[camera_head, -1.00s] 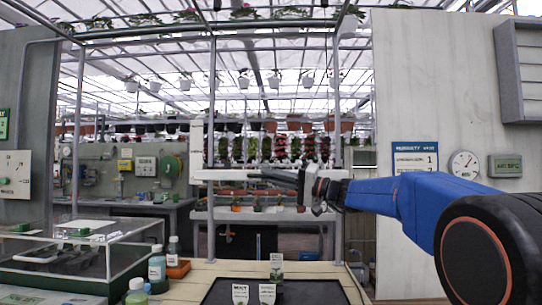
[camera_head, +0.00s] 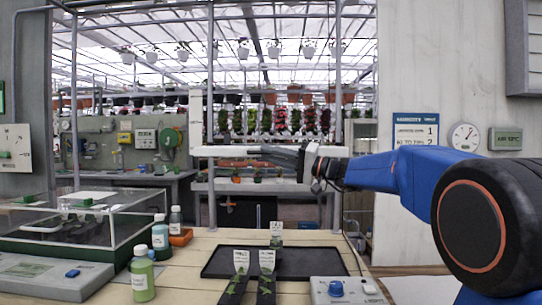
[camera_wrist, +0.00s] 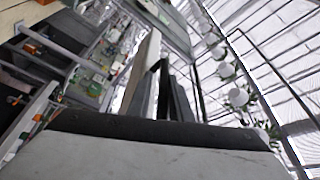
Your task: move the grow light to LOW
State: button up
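A white horizontal bar (camera_head: 225,151) meets a white upright post (camera_head: 197,115) behind the worktable's middle; it looks like the grow light on its stand. No LOW mark is readable. My gripper (camera_head: 268,153) reaches left at the bar's height, its dark fingers overlapping the bar's right part in the head view. Whether they touch it cannot be told. In the wrist view the dark fingers (camera_wrist: 170,92) are close together beside a pale bar (camera_wrist: 144,75); the gap between them is unclear. A control box (camera_head: 351,297) with a blue knob (camera_head: 336,289) sits at the table's front right.
A black tray (camera_head: 220,264) with labelled seedlings lies below my gripper. Several bottles (camera_head: 143,275) stand left of it, beside a glass-sided case (camera_head: 110,232). A panel with a dial (camera_head: 15,150) hangs far left. A clock (camera_head: 465,137) is on the right wall.

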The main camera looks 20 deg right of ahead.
jog(key=v, duration=1.7)
jog(key=shift+d, duration=0.2)
jog(key=shift+s+f, duration=0.1)
jog(key=s+a+f+g+h, duration=0.35)
jog(key=s+a+f, duration=0.45)
jog(key=f, duration=0.3)
jog(key=s+a+f+g+h, duration=0.35)
jog(key=s+a+f, duration=0.45)
jog(key=f, duration=0.3)
jog(key=s+d+f+h, duration=0.4)
jog(key=s+f, duration=0.4)
jog(key=f, duration=0.1)
jog(key=s+d+f+n+h, duration=0.1)
jog(key=s+d+f+h, duration=0.3)
jog(key=s+f, duration=0.5)
jog(key=shift+d+h, duration=0.3)
jog(key=shift+h, duration=0.3)
